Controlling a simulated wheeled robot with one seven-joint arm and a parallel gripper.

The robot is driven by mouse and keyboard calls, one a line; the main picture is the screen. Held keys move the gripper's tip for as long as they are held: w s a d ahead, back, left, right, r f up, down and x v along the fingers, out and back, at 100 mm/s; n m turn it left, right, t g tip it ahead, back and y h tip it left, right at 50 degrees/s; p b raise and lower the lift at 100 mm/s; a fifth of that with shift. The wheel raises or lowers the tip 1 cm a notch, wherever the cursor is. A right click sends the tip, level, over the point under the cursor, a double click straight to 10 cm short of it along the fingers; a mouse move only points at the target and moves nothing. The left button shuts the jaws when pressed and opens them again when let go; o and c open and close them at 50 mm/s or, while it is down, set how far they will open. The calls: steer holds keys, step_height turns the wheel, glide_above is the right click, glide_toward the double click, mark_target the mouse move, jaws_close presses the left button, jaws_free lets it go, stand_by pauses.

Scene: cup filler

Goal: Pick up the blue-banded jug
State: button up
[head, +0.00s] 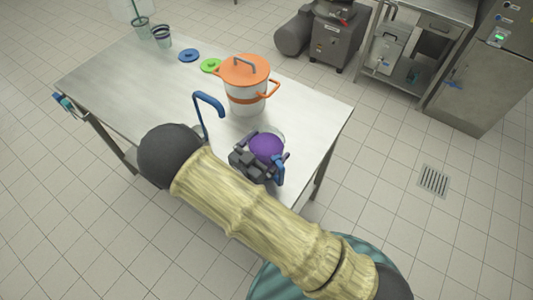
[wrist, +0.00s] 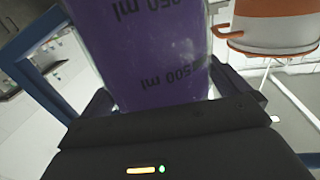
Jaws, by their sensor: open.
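A clear jug (head: 266,147) with purple contents stands near the table's front right edge. It fills the upper middle of the wrist view (wrist: 150,60), tilted in the picture, with millilitre marks on its side. No blue band shows clearly on it. My gripper (head: 270,167) is open, with its dark jaws low around the jug; whether they touch it I cannot tell. A blue piece (head: 279,169) shows at the gripper's right side; I cannot tell whether it belongs to the jug. The jug's lower part is hidden by my gripper.
A white pot (head: 247,100) with orange lid and handles stands behind the jug. A blue bent bar (head: 209,99) rises left of my gripper. Blue (head: 189,55) and green (head: 210,65) rings and a dark-banded cup (head: 161,37) lie farther back. The table's left half (head: 130,85) is mostly clear.

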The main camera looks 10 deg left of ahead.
steer(key=c, duration=1.5)
steer(key=shift+r, duration=0.1)
steer(key=shift+r, duration=0.1)
steer(key=shift+r+b, duration=0.75)
steer(key=shift+r, duration=4.15)
